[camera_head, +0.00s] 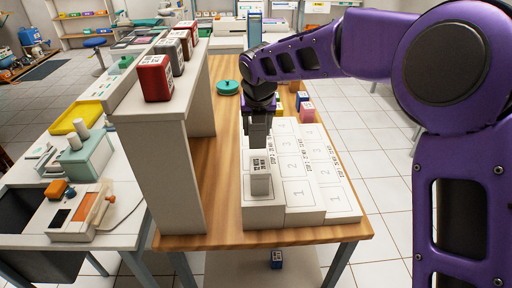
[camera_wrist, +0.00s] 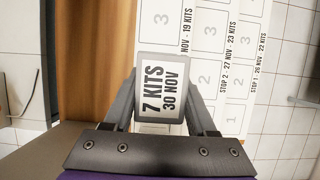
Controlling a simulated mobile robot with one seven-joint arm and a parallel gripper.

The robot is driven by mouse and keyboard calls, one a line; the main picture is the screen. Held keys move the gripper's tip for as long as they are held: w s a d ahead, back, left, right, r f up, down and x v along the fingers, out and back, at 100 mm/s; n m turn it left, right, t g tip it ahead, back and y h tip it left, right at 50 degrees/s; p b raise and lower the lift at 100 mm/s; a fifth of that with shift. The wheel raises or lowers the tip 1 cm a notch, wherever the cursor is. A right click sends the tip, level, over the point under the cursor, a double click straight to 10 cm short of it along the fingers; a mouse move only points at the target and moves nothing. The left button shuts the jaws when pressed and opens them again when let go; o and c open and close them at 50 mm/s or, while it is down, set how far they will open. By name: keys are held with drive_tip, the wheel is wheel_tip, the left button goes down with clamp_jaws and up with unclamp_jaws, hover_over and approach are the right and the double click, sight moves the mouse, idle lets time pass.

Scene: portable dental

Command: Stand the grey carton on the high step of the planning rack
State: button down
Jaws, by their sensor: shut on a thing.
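The grey carton (camera_head: 260,180) is upright in my gripper (camera_head: 259,147), at the front end of the rack's left step. Its top reads "7 KITS 30 NOV" in the wrist view (camera_wrist: 163,88), with a finger on each side. The planning rack (camera_head: 304,195) is white and stepped, with three lanes of numbered cells. The left lane is the high step (camera_head: 263,214); its label in the wrist view ends in "19 KITS". The carton covers the front cell. I cannot tell whether its base touches the step or hangs just above it.
A white raised shelf (camera_head: 160,115) stands left of the rack, with a red carton (camera_head: 155,78) and others on top. A blue carton (camera_head: 277,259) lies below the tabletop.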

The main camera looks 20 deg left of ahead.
sight(258, 130)
drive_tip(key=shift+f+b, duration=0.5)
drive_tip(key=shift+f, duration=2.5)
drive_tip(key=shift+f, duration=0.1)
drive_tip(key=shift+c, duration=1)
unclamp_jaws()
drive_tip(key=p+v, duration=0.2)
drive_tip(key=v, duration=1)
drive_tip(key=shift+s, duration=0.1)
